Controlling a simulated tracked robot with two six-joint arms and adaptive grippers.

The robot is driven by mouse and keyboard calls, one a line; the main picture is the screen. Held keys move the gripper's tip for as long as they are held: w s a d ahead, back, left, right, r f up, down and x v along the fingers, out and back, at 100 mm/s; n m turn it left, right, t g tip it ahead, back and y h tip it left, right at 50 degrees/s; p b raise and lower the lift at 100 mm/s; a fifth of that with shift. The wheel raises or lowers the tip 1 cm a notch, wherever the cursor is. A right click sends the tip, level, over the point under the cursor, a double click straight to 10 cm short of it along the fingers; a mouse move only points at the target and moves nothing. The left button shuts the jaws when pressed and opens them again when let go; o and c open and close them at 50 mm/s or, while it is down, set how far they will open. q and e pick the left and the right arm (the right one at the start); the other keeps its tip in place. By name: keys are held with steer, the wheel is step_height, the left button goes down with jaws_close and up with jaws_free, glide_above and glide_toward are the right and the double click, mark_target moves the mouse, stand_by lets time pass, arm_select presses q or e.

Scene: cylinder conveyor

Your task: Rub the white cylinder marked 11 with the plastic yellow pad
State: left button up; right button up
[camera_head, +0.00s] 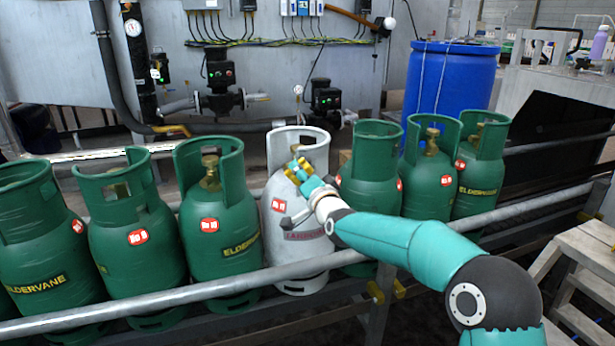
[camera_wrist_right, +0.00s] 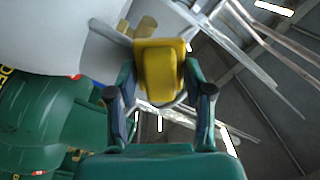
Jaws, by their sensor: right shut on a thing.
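The white cylinder (camera_head: 286,245) stands upright in the row behind the rail, with a red label on its shoulder and a collar at its top. No number 11 can be read on it. My right gripper (camera_head: 301,174) is in front of its collar and upper shoulder. In the right wrist view, the right gripper (camera_wrist_right: 159,92) is shut on the yellow pad (camera_wrist_right: 160,72), with a finger on each side. The white cylinder (camera_wrist_right: 65,35) fills the upper left there, close to the pad. I cannot tell whether the pad touches it. My left gripper is not in view.
Several green cylinders (camera_head: 220,235) stand close on both sides of the white one. A metal rail (camera_head: 200,291) runs across their front. A blue barrel (camera_head: 452,80) and pipework stand behind. Wooden steps (camera_head: 580,250) are at the right.

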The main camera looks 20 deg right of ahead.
steer(key=s+b, duration=0.4)
steer(key=s, duration=0.2)
steer(key=shift+d, duration=0.2)
steer(key=s+b, duration=0.2)
steer(key=s, duration=0.1)
steer(key=shift+d, duration=0.1)
stand_by(0.5)
stand_by(0.4)
steer(key=shift+w, duration=0.15)
